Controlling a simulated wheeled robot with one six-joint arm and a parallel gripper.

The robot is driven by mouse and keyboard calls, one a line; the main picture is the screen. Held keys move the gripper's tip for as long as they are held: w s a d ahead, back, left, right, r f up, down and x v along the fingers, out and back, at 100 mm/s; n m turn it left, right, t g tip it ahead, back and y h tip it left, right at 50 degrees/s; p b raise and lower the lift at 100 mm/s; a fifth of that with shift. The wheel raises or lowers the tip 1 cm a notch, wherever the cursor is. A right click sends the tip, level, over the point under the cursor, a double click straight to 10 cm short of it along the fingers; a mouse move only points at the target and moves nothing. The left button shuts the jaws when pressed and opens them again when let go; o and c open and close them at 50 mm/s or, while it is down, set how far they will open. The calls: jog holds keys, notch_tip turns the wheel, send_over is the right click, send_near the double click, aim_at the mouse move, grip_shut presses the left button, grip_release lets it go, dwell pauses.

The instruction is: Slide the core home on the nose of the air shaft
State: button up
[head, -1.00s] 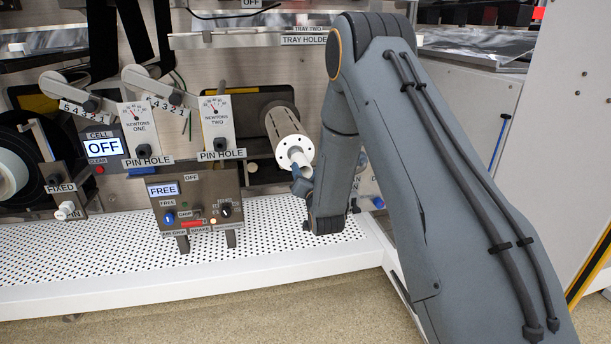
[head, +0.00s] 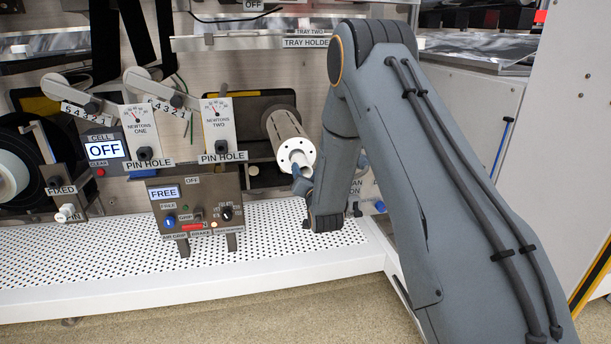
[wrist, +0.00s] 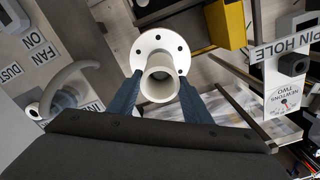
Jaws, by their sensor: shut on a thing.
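The air shaft (head: 281,126) is a slotted grey cylinder sticking out of the machine wall toward me. Its white end disc (head: 296,151) has a ring of small holes, and shows again in the wrist view (wrist: 148,46). The core, a short white tube (wrist: 160,84), stands between my blue fingers in the wrist view, open end toward the camera, in front of the disc and slightly below its middle. My gripper (wrist: 157,92) is shut on it. I cannot tell whether its far end touches the disc or sits over the nose. In the head view my arm and fingers partly hide it.
A control box (head: 193,207) reading FREE stands left of the shaft, below the NEWTONS TWO gauge (head: 217,125). A perforated white shelf (head: 110,252) runs below. In the wrist view, a yellow block (wrist: 227,22) lies right of the disc and a grey hooked handle (wrist: 72,84) left.

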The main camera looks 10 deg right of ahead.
aim_at(303, 169)
jog(key=shift+w+b, duration=0.65)
jog(key=shift+w, duration=0.9)
jog(key=o, duration=1.2)
jog(key=shift+s+p, duration=0.6)
jog(key=shift+s, duration=3.3)
jog(key=shift+a, duration=0.1)
